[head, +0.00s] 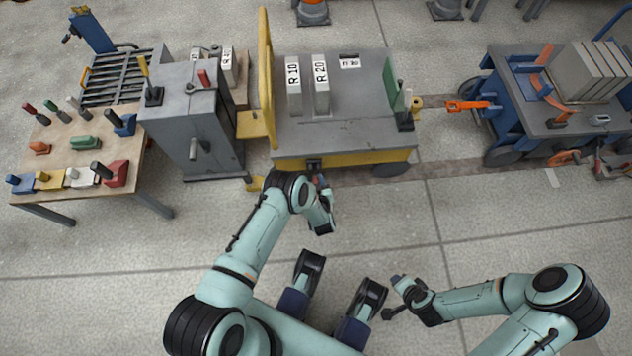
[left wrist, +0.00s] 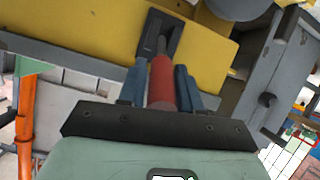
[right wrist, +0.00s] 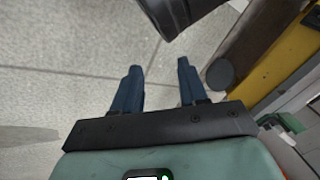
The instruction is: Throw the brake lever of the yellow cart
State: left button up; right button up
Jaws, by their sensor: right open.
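The yellow cart (head: 345,154) stands in the middle of the head view, with a grey deck and yellow side. Its brake lever, with a red grip (left wrist: 162,82), comes out of a dark slotted plate (left wrist: 160,38) on the yellow side in the left wrist view. My left gripper (head: 319,181) is at this lever; its two blue fingers (left wrist: 162,88) lie on either side of the red grip, closed up against it. In the head view the gripper hides most of the lever. My right gripper (head: 398,283) is open and empty over the floor; its fingers (right wrist: 157,85) show apart in the right wrist view.
White blocks (head: 293,85) stand on the cart deck. A grey cabinet (head: 190,130) and a wooden table (head: 85,140) with coloured handles are at left. A blue cart (head: 505,135) with an orange coupling (head: 467,105) is at right. The floor in front is clear.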

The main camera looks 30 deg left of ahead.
pick_arm(q)
jog(key=shift+o, duration=0.9)
jog(key=p+v, duration=0.4)
jog(key=v, duration=0.9)
pick_arm(e)
jog(key=s+a+r+g+y, duration=0.1)
jog(key=s+a+r+g, duration=0.1)
jog(key=s, duration=0.4)
notch_tip(320, 180, up, 3)
jog(key=shift+s+a+f+n, duration=0.1)
jog(key=shift+s+a+n, duration=0.25)
jog(key=shift+a, duration=0.35)
pick_arm(q)
jog(key=shift+s+d+r, duration=0.1)
